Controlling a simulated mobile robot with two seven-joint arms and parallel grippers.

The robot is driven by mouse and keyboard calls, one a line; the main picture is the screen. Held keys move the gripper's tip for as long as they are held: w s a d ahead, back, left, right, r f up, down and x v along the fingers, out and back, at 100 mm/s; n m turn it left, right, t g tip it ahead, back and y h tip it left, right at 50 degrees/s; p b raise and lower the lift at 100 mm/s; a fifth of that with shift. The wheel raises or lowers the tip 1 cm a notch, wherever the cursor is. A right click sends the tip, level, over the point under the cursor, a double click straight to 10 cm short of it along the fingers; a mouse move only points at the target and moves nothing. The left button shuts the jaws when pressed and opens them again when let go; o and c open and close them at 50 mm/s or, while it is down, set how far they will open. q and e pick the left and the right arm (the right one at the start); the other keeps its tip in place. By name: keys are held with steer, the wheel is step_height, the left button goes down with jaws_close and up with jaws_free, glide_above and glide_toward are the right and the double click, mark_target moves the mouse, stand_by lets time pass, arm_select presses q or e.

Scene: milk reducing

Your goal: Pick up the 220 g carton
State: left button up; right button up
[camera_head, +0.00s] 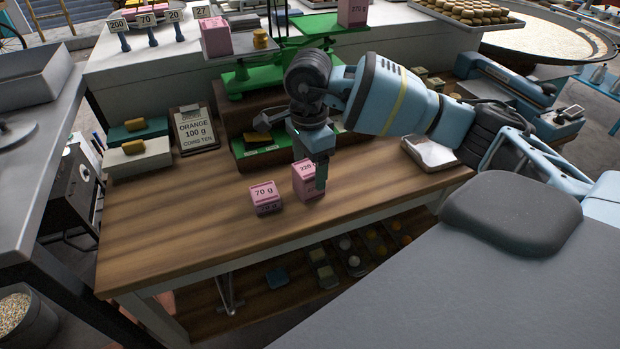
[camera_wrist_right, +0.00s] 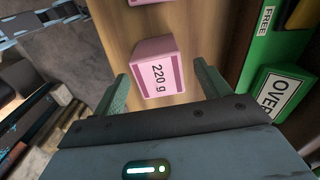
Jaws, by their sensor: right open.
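The pink 220 g carton (camera_head: 302,182) stands on the wooden table, right of a pink 70 g carton (camera_head: 265,196). In the right wrist view the 220 g carton (camera_wrist_right: 157,70) lies between the two green fingers, its label facing the camera. My right gripper (camera_head: 321,180) points down at the carton, partly in front of its right side. In the right wrist view the gripper (camera_wrist_right: 160,88) is open, with a finger on either side of the carton and visible gaps. My left gripper is not in view.
A metal tray (camera_head: 432,152) lies at the right. The table's front left is clear.

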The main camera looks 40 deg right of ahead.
mark_target(309, 167)
steer(key=shift+f, duration=1.55)
steer(key=c, duration=1.2)
